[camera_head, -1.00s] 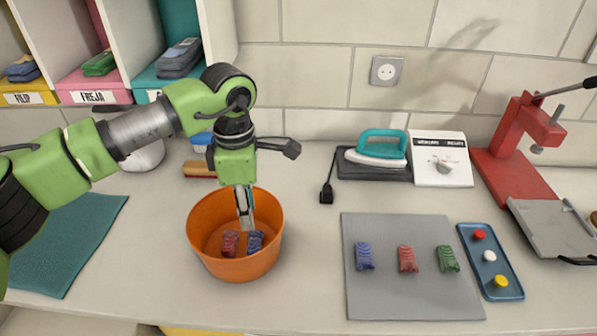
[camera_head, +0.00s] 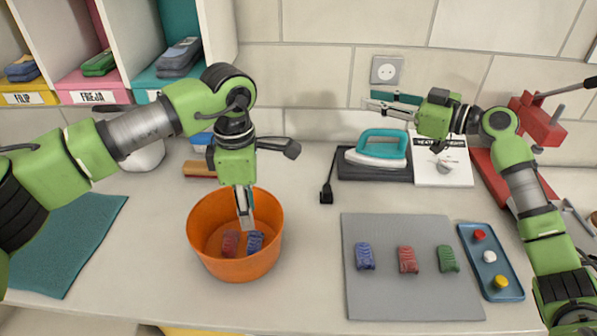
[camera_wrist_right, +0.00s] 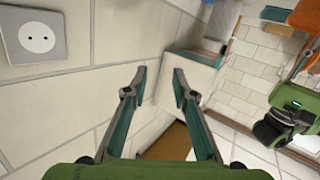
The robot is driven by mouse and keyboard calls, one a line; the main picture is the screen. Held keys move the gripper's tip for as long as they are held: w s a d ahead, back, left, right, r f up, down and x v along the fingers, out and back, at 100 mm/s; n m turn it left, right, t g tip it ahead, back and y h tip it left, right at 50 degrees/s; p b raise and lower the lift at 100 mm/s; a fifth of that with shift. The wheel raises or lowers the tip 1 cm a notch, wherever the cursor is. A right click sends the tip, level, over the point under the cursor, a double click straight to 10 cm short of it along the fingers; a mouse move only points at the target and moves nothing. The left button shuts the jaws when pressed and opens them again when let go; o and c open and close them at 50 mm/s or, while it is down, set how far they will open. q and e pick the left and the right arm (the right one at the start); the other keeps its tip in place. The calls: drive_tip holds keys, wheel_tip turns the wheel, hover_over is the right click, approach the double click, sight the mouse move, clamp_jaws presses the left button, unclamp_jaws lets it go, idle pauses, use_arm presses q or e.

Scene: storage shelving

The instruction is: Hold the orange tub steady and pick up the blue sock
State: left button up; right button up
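The orange tub (camera_head: 205,245) stands upright on the counter at left of centre. In it lie a blue rolled sock (camera_head: 255,241) and, left of it, a red rolled sock (camera_head: 230,244). My left gripper (camera_head: 246,222) points down at the tub's far side, its visible finger reaching inside, just behind the blue sock. I cannot tell whether it is shut on the rim. My right gripper (camera_head: 368,98) is open and empty, raised in front of the wall above the iron; its two spread fingers show in the right wrist view (camera_wrist_right: 159,78).
An iron (camera_head: 378,146) and a red press (camera_head: 537,124) stand behind. Counter between tub and mat is clear.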

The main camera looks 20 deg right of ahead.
drive_tip(key=s+a+f+n+g+y, duration=0.1)
drive_tip(key=s+a+f+n+g, duration=0.2)
drive_tip(key=a, duration=0.4)
drive_tip(key=s+a+f+n+g+y, duration=0.1)
drive_tip(key=s+a+f+g, duration=0.2)
drive_tip(key=a, duration=0.4)
drive_tip(key=s+a+f+n+g+y, duration=0.1)
drive_tip(key=a+f+n+g, duration=0.1)
drive_tip(key=a+f+g, duration=0.4)
drive_tip(key=w+a+f, duration=0.1)
drive_tip(key=a, duration=0.3)
drive_tip(key=w+a+f+t, duration=0.1)
drive_tip(key=a, duration=0.3)
drive_tip(key=w+a+f+t, duration=0.1)
drive_tip(key=a+f, duration=0.1)
drive_tip(key=a, duration=0.3)
drive_tip(key=shift+w, duration=0.1)
